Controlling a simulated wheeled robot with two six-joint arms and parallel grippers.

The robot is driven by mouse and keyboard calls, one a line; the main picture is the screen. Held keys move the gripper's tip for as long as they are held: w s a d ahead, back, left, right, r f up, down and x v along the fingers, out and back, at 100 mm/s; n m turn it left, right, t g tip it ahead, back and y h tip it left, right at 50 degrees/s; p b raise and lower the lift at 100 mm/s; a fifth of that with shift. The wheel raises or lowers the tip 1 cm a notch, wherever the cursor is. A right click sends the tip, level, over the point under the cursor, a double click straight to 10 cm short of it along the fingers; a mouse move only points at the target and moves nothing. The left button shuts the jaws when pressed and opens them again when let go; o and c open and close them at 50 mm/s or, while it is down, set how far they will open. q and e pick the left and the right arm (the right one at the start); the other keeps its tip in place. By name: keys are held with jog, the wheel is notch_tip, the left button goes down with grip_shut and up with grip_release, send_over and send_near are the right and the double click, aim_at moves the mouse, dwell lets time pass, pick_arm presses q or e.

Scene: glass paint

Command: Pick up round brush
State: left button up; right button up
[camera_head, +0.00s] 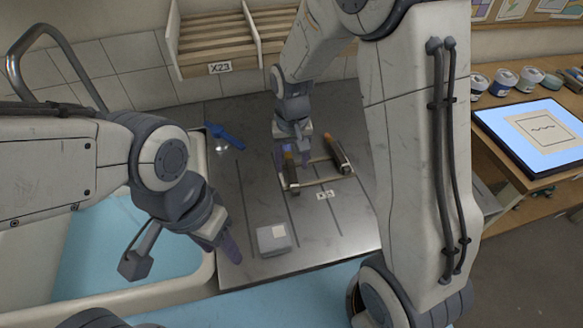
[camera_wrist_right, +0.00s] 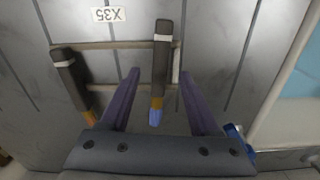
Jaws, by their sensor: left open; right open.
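Two dark-handled brushes lie across a low rack on the metal worktop. One (camera_head: 290,170) has a blue tip in the right wrist view (camera_wrist_right: 160,70); the other (camera_head: 338,155), with an orange end, shows at the left there (camera_wrist_right: 72,78). I cannot tell from shape which is the round one. My right gripper (camera_head: 304,155) is open above the rack; in the right wrist view its purple fingers (camera_wrist_right: 160,75) stand on either side of the blue-tipped brush, not closed on it. My left gripper (camera_head: 230,248) is open and empty near the sink edge.
A small grey box (camera_head: 272,239) sits in front. A blue-bottomed sink (camera_head: 110,245) is at the left. A tablet (camera_head: 535,133) and several paint jars stand on the right shelf.

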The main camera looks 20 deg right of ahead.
jog(key=shift+f, duration=1.3)
grip_shut()
jog(key=shift+r, duration=0.15)
